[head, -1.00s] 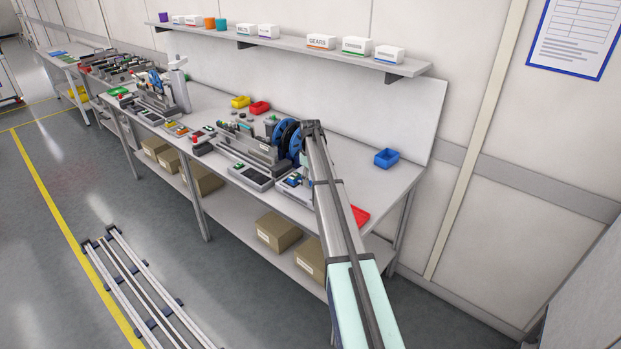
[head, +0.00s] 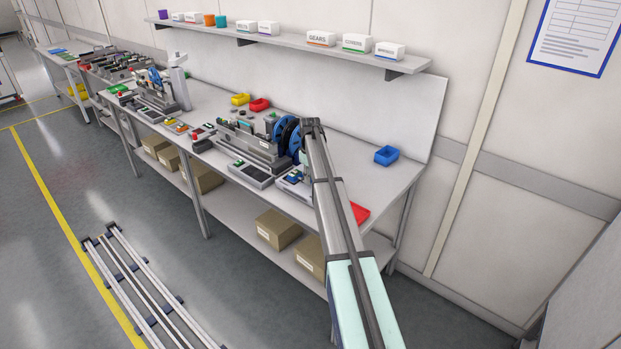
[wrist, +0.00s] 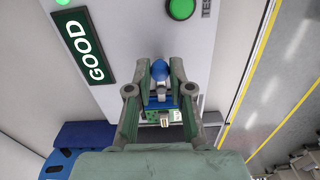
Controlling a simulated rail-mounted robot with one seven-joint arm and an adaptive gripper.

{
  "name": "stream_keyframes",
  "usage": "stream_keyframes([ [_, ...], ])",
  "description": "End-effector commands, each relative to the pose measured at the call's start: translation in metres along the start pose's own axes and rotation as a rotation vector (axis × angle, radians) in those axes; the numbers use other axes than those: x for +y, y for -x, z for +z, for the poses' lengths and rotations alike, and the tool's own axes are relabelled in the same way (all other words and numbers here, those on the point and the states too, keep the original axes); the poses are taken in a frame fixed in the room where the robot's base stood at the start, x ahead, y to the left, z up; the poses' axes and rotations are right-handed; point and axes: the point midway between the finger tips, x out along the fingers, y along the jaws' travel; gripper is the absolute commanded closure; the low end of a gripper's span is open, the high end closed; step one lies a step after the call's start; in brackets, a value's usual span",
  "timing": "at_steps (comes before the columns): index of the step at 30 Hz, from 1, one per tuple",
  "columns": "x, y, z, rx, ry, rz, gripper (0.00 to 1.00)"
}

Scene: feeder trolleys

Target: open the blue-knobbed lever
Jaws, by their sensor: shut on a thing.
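The blue knob (wrist: 159,70) of the lever shows in the middle of the wrist view, in front of a pale grey panel (wrist: 140,30). My gripper (wrist: 160,75) is around the knob, with one finger on each side, shut on it. Below the knob, between the fingers, are a blue part and a small green board (wrist: 166,116). The lever's stem is mostly hidden by the fingers. In the head view my arm hides the gripper and the lever at the right end of the bench.
The panel has a lit green GOOD sign (wrist: 84,45) and a green button (wrist: 181,9). On the bench, blue reels (head: 287,135) stand close to the arm's end. A blue bin (head: 386,155) and a red tray (head: 360,213) lie to the right. A shelf (head: 300,50) runs above.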

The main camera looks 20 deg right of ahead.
Motion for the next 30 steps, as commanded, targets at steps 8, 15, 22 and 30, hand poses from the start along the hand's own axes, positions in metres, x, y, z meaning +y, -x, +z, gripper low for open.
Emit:
stream_keyframes([
  [8,-0.008,-0.002,-0.001,0.0,-0.186,0.0,1.0],
  [15,-0.017,-0.003,-0.003,0.0,-0.409,0.0,1.0],
  [22,-0.025,-0.002,-0.009,0.0,-0.627,0.0,1.0],
  [30,-0.032,-0.001,-0.015,0.0,-0.874,0.0,1.0],
])
